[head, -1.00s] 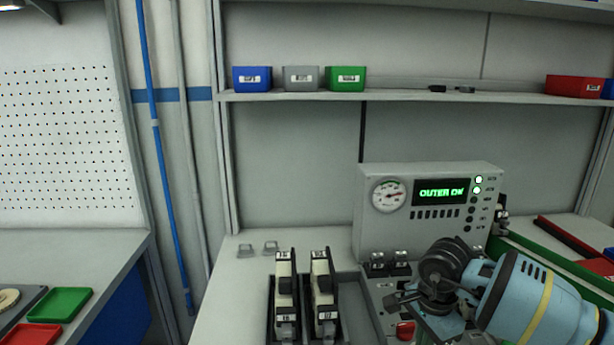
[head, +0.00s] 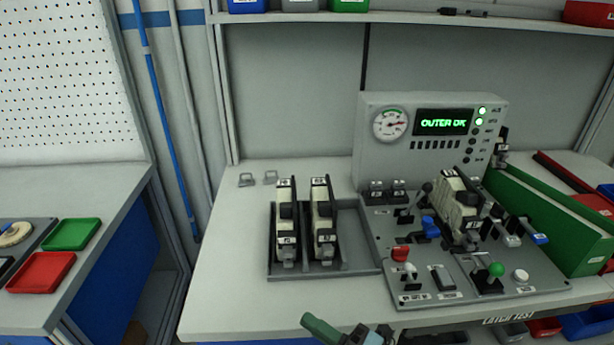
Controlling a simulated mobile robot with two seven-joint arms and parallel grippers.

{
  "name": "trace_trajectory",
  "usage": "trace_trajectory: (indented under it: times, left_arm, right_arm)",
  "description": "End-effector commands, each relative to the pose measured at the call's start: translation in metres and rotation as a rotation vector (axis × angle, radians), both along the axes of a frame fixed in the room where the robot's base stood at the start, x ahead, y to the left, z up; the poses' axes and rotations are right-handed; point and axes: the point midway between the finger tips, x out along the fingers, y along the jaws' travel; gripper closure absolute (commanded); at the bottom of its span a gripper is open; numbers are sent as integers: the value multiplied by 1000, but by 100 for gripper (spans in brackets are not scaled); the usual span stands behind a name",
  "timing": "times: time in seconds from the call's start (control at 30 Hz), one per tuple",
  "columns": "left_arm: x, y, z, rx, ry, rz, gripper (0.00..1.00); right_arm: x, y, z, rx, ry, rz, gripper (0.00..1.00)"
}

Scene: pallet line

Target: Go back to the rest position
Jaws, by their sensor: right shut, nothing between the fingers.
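Part of my right arm and gripper (head: 364,334) shows at the bottom edge of the head view, low in front of the bench's front edge. It is cut off by the picture's edge and holds nothing. It is apart from the test panel (head: 540,281) and from the tray (head: 345,267). A pale and black latch unit (head: 458,204) sits in the fixture on the panel. My left gripper is not in view.
A grey console (head: 368,148) with a gauge stands behind the panel; its screen reads "OUTER OK". The tray holds two latch units (head: 286,225) (head: 322,222). A green bin (head: 552,232) stands at right. The bench's front left is clear.

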Motion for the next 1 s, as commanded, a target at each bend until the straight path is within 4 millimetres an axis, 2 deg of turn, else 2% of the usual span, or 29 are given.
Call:
trace_trajectory:
  times: [0.03,0.17,0.27,0.4,0.5,0.6,0.7,0.8,1.0]
  left_arm:
    - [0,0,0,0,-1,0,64]
    - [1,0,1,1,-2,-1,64]
    - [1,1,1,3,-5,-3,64]
    - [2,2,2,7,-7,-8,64]
    - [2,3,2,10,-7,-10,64]
    - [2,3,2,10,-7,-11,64]
    - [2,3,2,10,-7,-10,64]
    - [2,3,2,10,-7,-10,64]
    - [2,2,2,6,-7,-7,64]
  right_arm:
    - [-2,-12,-14,70,131,-70,100]
    - [-8,-52,-56,248,472,-259,100]
    - [-25,-85,-97,381,734,-407,100]
    - [-71,-129,-158,563,1091,-620,100]
    - [-113,-154,-195,672,1303,-756,100]
    - [-151,-171,-220,761,1464,-864,100]
    - [-179,-181,-234,819,1570,-939,100]
    - [-195,-187,-241,850,1626,-981,100]
    - [-200,-188,-244,861,1645,-995,100]
